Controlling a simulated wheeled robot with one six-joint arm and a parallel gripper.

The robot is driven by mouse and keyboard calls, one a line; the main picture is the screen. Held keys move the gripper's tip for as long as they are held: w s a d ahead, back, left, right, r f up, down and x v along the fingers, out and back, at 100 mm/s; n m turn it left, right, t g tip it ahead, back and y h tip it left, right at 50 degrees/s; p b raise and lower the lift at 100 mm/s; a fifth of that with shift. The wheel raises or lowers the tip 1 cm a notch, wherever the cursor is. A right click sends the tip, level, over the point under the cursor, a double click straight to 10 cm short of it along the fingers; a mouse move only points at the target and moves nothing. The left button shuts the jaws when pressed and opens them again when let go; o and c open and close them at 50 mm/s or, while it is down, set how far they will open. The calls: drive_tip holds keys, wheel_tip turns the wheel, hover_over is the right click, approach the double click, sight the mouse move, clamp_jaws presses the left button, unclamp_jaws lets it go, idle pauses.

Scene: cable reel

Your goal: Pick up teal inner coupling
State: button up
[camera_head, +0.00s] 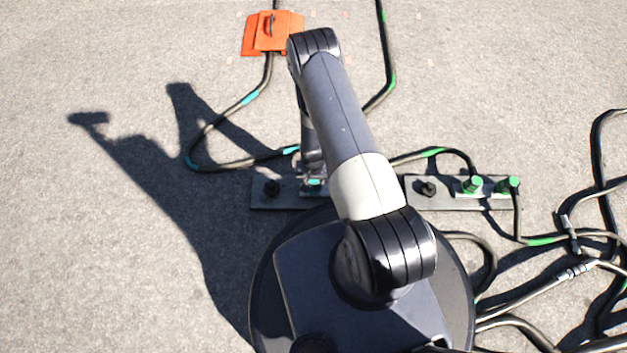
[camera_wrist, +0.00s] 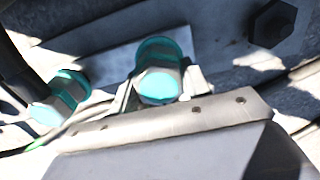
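Two teal-banded couplings show in the wrist view. The middle coupling (camera_wrist: 158,72) stands at the left metal plate (camera_wrist: 125,70). The other coupling (camera_wrist: 62,96) is to its left, beside a dark cable. I cannot tell from labels which is the inner one. My gripper (camera_wrist: 160,90) has its two fingers apart, one on each side of the middle coupling. They look very close to it, but contact is unclear. In the head view, my arm hides most of the gripper; a bit of teal (camera_head: 314,183) shows below it on the left plate (camera_head: 290,201).
A black hex bolt (camera_wrist: 272,24) is right of the middle coupling. The right plate (camera_head: 450,202) carries green couplings (camera_head: 471,185) and another black bolt (camera_head: 427,188). Cables (camera_head: 590,235) clutter the right. An orange piece (camera_head: 272,38) lies at the back. The left ground is clear.

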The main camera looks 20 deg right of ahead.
drive_tip(key=c, duration=0.7)
drive_tip(key=shift+o, duration=0.2)
drive_tip(key=shift+r, duration=0.1)
